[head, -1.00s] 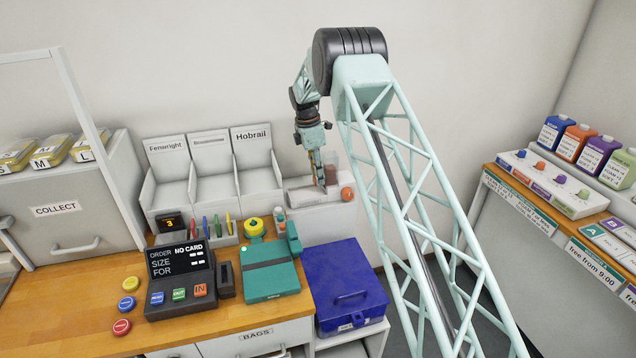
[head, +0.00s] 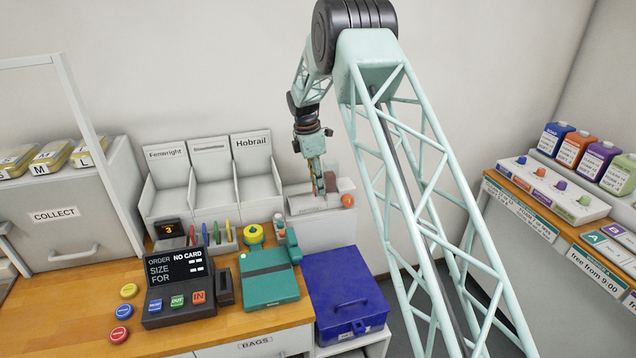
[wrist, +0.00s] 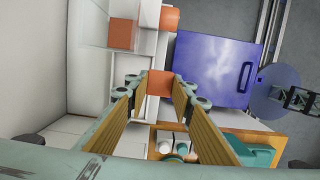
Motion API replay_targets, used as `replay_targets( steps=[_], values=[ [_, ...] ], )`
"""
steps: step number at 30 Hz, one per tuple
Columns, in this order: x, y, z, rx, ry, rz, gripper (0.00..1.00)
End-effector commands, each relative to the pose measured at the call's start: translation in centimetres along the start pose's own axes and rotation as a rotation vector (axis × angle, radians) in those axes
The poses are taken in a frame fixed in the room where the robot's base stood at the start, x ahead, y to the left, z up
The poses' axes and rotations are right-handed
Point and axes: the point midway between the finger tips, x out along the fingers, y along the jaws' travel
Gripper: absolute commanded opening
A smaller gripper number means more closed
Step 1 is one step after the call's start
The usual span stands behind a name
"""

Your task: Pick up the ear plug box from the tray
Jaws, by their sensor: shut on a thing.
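My gripper (wrist: 160,88) is shut on a small orange-brown box (wrist: 160,80), which I take to be the ear plug box. The box sits between the two fingertips in the wrist view. In the head view my gripper (head: 318,191) points down at the pale tray (head: 297,204), and the fingers mostly hide the held box. I cannot tell whether the box still touches the tray. A reddish-brown block (head: 330,181) stands behind and right of the fingers. An orange rounded item (head: 347,200) is at the tray's right end. Both also show in the wrist view.
A blue lidded box (head: 347,303) stands in front of the tray. The wooden counter (head: 235,320) to the left holds a teal device (head: 268,278), an order terminal (head: 178,285) and pens. White labelled bins (head: 208,175) stand left of the tray, near the wall.

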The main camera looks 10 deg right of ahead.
Motion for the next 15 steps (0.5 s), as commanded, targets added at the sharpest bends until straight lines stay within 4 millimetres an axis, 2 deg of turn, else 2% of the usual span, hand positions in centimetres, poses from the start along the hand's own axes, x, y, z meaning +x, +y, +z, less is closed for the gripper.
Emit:
replay_targets(
  steps=[15],
  values=[
    [-0.4,-8.0,-2.4,0.000,0.001,0.000,0.17]
  ],
)
